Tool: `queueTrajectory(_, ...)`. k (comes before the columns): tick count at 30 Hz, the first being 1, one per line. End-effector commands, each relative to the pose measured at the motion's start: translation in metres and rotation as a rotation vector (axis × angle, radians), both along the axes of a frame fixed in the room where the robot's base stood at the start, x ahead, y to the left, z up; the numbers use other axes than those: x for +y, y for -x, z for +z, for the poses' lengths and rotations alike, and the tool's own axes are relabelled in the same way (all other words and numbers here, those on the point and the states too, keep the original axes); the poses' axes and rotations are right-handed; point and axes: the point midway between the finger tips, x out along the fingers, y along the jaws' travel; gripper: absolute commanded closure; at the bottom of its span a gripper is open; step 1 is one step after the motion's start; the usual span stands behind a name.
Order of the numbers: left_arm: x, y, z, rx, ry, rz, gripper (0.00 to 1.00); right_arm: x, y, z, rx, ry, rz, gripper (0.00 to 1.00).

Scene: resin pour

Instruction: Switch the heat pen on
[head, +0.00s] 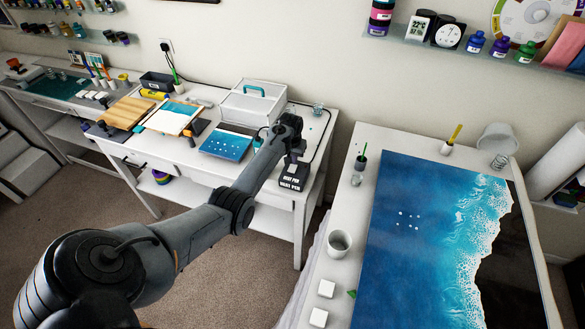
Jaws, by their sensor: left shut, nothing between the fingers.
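The heat pen unit (292,180) is a small black box with white lettering on its front, on the right end of the white table in the head view. My left arm reaches across from the lower left. My left gripper (292,158) is shut and empty, pointing down at the back of the unit's top. It hides part of the unit there. I cannot tell whether the fingertips touch it, and no switch can be made out. My right gripper is not in view.
A white lidded box (253,103) and a blue panel (225,145) lie left of the unit. A wooden board (126,111) is further left. A second table on the right holds a large blue wave panel (415,230), a cup (339,243) and white blocks (326,289).

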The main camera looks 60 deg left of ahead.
Motion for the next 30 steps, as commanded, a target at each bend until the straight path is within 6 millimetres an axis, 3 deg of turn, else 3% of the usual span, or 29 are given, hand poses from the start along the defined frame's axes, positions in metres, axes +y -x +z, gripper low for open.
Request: queueTrajectory(30, 0.0001, 0.0000, -0.0081, 0.000, 0.000, 0.000, 1.00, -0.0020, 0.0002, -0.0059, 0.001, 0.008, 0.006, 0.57)
